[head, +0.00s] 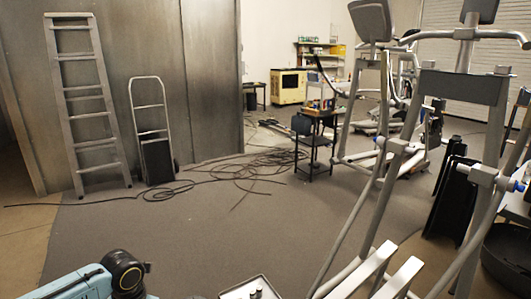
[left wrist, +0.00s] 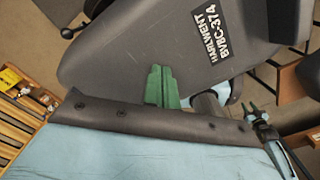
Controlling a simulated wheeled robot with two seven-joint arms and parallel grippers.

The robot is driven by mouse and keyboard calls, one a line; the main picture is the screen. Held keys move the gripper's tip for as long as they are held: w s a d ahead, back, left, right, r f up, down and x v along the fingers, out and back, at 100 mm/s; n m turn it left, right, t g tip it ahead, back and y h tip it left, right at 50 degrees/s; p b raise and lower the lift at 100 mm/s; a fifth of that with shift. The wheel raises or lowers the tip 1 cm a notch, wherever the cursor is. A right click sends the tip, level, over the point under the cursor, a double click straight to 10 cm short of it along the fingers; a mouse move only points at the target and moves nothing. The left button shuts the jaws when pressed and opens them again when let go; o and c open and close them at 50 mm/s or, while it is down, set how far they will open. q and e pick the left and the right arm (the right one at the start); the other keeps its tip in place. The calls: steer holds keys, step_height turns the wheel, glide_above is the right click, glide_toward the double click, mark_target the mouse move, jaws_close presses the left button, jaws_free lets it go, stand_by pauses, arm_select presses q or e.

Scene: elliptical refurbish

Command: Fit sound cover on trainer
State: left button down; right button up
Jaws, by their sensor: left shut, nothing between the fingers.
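In the left wrist view, a large dark grey moulded panel (left wrist: 140,50), labelled HARLWENT BV8C-374, fills the upper middle. I cannot tell whether it is the sound cover or part of a trainer. My left gripper's green fingers (left wrist: 160,86) are shut and empty in front of its lower edge; contact is unclear.
A ladder (head: 85,105) and a hand truck (head: 152,130) lean by the metal wall. Loose black cable (head: 240,175) lies on the carpet. A small dark table (head: 316,140) stands mid-room, and a tray (head: 250,288) is at the bottom.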

arm_select(q)
steer(key=shift+r+p, duration=2.6)
steer(key=shift+r, duration=0.35)
steer(key=shift+f, duration=0.1)
